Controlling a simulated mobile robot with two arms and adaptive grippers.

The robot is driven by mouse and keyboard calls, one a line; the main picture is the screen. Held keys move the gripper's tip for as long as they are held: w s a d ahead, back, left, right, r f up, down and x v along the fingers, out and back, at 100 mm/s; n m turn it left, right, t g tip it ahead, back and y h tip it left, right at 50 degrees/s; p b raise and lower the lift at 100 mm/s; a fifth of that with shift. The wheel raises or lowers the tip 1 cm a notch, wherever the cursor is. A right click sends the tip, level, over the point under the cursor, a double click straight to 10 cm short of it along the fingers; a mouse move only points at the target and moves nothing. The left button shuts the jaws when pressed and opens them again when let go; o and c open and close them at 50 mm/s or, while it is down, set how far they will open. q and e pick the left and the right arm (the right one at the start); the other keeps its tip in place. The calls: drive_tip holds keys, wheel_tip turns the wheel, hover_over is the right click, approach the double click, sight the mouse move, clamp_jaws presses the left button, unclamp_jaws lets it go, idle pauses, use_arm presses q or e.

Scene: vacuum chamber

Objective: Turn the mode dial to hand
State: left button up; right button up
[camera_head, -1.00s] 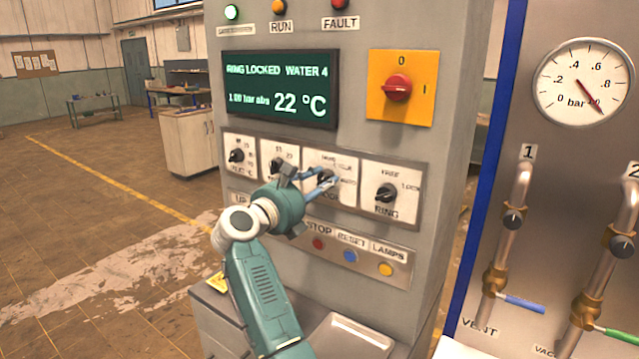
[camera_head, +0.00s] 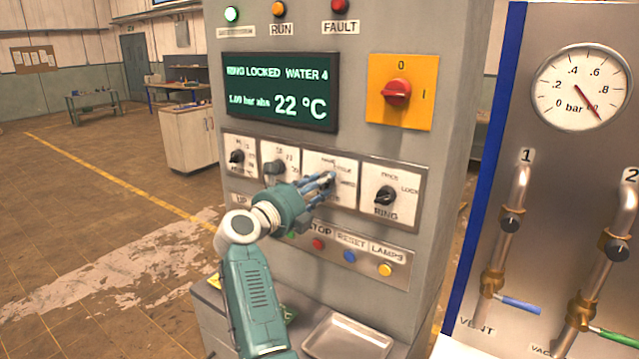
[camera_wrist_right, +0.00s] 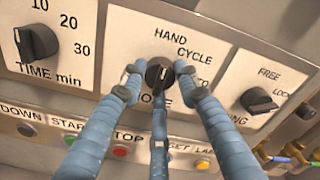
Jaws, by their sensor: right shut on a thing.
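The mode dial (camera_wrist_right: 158,75) is a round black knob on a white plate (camera_head: 345,167), with HAND printed above it and CYCLE to its upper right in the wrist view. A third label at its right is partly covered. My right gripper (camera_head: 327,182) has its blue fingers around the knob and is shut on it; they also show in the wrist view (camera_wrist_right: 160,88). A light mark shows on the knob's face, but I cannot tell for sure which label it points to. In the head view my fingers hide most of the dial. My left gripper is not in view.
The ring dial (camera_head: 386,195) is close on the right and the time dial (camera_wrist_right: 36,42) close on the left. Push buttons such as the red stop button (camera_head: 318,244) sit below. A red main switch (camera_head: 397,92) and display (camera_head: 280,90) are above.

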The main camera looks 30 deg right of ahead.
drive_tip(key=shift+s+d+f, duration=0.1)
drive_tip(key=shift+f, duration=0.1)
drive_tip(key=o, duration=1.2)
drive_tip(key=shift+d, duration=0.1)
drive_tip(key=shift+r, duration=0.1)
